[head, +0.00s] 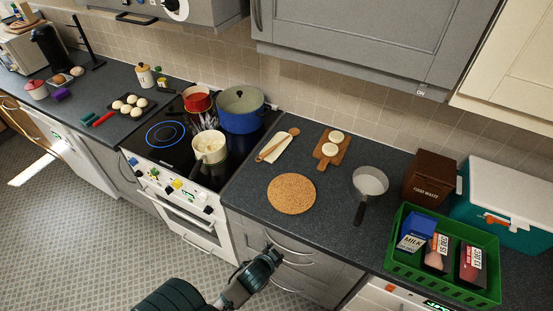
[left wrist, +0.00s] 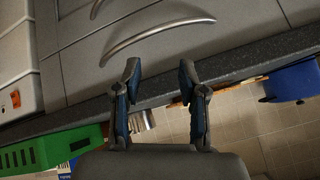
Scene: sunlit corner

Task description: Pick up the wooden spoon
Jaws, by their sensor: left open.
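The wooden spoon (head: 294,131) lies on a cream spoon rest (head: 277,149) on the dark worktop, just right of the hob. My left gripper (head: 272,252) is in front of the drawer fronts, below the worktop's front edge and well short of the spoon. In the left wrist view its two fingers (left wrist: 160,75) are apart with nothing between them. The spoon cannot be made out clearly in that view. My right gripper is in neither view.
A round cork mat (head: 291,194) lies between the worktop edge and the spoon. Right of the spoon are a small board (head: 324,163) and a pan (head: 370,181). A blue pot (head: 241,118) stands on the hob. A green crate (head: 404,264) is at the right.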

